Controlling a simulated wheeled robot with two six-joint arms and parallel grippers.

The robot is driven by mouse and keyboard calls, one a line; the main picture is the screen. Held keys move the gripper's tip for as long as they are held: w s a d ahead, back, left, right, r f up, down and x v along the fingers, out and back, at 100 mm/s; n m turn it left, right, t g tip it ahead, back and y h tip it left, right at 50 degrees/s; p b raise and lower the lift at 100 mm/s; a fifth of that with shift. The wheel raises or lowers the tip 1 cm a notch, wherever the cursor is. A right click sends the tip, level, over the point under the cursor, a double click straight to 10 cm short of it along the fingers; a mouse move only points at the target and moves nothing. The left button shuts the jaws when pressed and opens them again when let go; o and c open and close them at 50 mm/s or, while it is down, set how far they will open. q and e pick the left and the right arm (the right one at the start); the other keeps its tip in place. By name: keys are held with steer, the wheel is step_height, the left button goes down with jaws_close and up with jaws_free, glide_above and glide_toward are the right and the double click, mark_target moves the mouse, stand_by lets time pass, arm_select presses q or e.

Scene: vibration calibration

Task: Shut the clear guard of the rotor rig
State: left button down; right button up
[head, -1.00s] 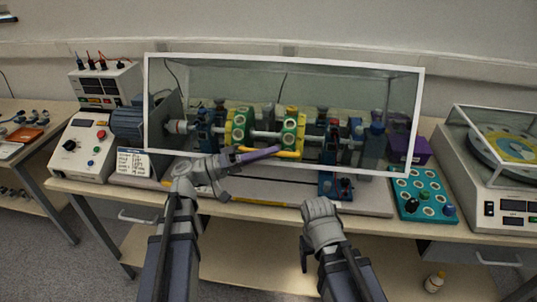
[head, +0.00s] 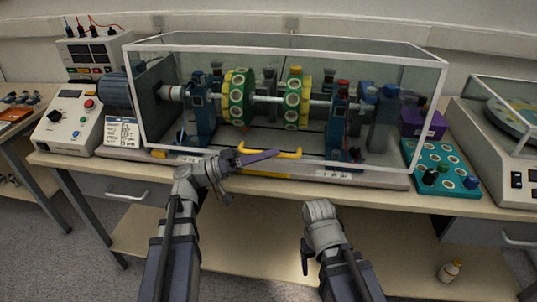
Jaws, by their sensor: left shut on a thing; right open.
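The clear guard (head: 420,119) is a white-framed box over the rotor rig, with its front pane facing me and its lower front edge low, along the front of the rig's base (head: 372,181). I cannot tell whether that edge rests on the base. The yellow handle (head: 289,155) is on the lower front edge. My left gripper (head: 262,157) is shut on the handle, its purple finger across it. The rotor shaft with green and yellow discs (head: 238,97) shows through the pane. My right gripper (head: 307,262) is open and empty, low in front of the bench.
A control box (head: 70,122) and a label card (head: 121,131) stand left of the rig. A teal tray (head: 448,185) with knobs and a purple box (head: 424,123) are on the right, beside another machine (head: 505,120). A small bottle (head: 450,271) is below.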

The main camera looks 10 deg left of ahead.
arm_select(q)
steer(key=shift+w, duration=0.1)
steer(key=c, duration=0.8)
jaws_free()
steer(key=shift+c, duration=0.2)
steer(key=b+v, duration=0.2)
steer(key=v, duration=0.4)
steer(key=shift+a+f, duration=0.25)
steer(key=shift+a, duration=0.1)
steer(key=shift+s+a, duration=0.3)
steer(key=shift+a, duration=0.25)
steer(key=shift+f, duration=0.1)
steer(key=a+f+b, duration=0.3)
steer(key=a, duration=0.5)
steer(key=shift+s+a, duration=0.15)
steer(key=shift+s, duration=0.3)
steer(key=shift+f, duration=0.1)
